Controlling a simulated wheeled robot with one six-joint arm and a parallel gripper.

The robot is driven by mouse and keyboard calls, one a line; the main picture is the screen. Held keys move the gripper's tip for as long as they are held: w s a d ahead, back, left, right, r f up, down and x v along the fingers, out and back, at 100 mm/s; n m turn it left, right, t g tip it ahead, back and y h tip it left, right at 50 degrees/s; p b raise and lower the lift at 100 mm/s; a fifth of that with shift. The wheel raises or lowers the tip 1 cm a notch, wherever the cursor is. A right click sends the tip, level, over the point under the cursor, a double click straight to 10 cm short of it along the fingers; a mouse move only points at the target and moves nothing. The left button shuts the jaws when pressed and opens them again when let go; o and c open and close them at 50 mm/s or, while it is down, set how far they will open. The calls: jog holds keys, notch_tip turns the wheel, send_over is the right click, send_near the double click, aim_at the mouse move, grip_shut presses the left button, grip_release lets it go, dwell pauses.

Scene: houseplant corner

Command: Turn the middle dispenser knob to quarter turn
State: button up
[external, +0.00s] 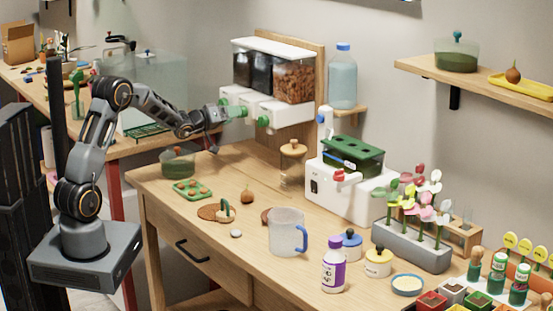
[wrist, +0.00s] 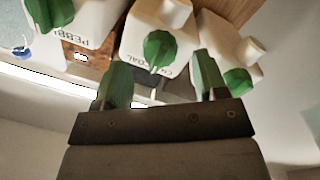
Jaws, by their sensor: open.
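The dispenser (external: 293,113) is a white-fronted unit with three clear bins, mounted on a wooden back board. In the wrist view its middle green knob (wrist: 158,48) sits on a white outlet block, ahead of and between my fingertips. My gripper (wrist: 162,78) is open, with one green-tipped finger to each side of the knob's line and nothing visible between them. I see no clear contact with the knob.
Neighbouring green knobs flank the middle one, left (wrist: 45,12) and right (wrist: 238,81) in the wrist view. The right one lies close to my right finger. Below are a glass jar (external: 292,165) and a seed tray (external: 192,189) on the bench. A blue bottle (external: 342,80) stands right.

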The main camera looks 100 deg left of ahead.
jog(key=shift+x, duration=1.3)
jog(key=shift+c, duration=0.4)
jog(key=c, duration=0.8)
jog(key=shift+c, duration=0.2)
jog(key=shift+m, duration=0.3)
